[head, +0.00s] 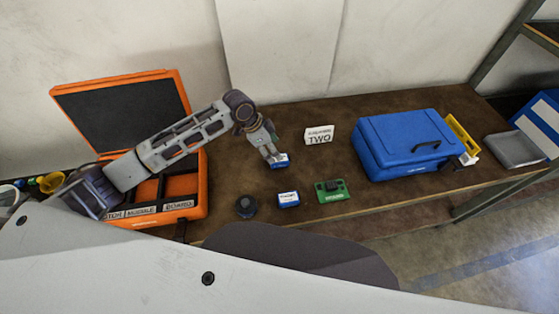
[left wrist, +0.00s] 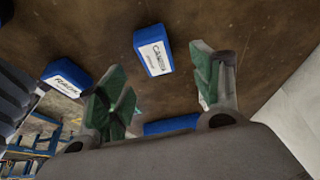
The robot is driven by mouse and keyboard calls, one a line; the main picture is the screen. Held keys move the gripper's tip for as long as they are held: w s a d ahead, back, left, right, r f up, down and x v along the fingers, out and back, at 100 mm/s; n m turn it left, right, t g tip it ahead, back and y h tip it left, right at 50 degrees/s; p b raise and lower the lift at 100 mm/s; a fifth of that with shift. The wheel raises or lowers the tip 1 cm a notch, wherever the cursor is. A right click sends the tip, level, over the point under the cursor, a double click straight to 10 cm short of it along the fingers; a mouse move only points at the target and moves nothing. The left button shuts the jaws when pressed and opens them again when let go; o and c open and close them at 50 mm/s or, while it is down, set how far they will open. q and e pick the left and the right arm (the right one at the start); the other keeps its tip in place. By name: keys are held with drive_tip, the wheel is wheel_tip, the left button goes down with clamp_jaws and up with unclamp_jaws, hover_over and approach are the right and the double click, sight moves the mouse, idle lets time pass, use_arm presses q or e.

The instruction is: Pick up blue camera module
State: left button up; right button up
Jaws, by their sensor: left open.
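The blue camera module (head: 284,162) is a small blue box with a white label, lying on the brown workbench; it also shows in the left wrist view (left wrist: 144,39), where its label seems to read "CAMERA". My left gripper (head: 273,155) is just above it and hides part of it in the head view. In the left wrist view the two green-padded fingers of my left gripper (left wrist: 160,70) are spread, with nothing between the pads. A second blue labelled box (head: 288,200) lies nearer the front edge, also in the wrist view (left wrist: 67,77). My right gripper is not in view.
An open orange case (head: 203,185) stands left under my left arm. A dark round part (head: 245,206) and a green board (head: 331,191) lie near the front edge. A white "TWO" sign (head: 319,135) and a blue toolbox (head: 405,140) stand to the right.

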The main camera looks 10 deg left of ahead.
use_arm(q)
drive_tip(key=shift+d+f, duration=0.1)
drive_tip(key=shift+f, duration=0.05)
drive_tip(key=shift+p+x, duration=0.3)
drive_tip(key=shift+x, duration=2.3)
drive_tip(key=shift+s, duration=0.2)
drive_tip(key=c, duration=1.1)
drive_tip(key=shift+c, duration=0.2)
wheel_tip(320, 180, up, 10)
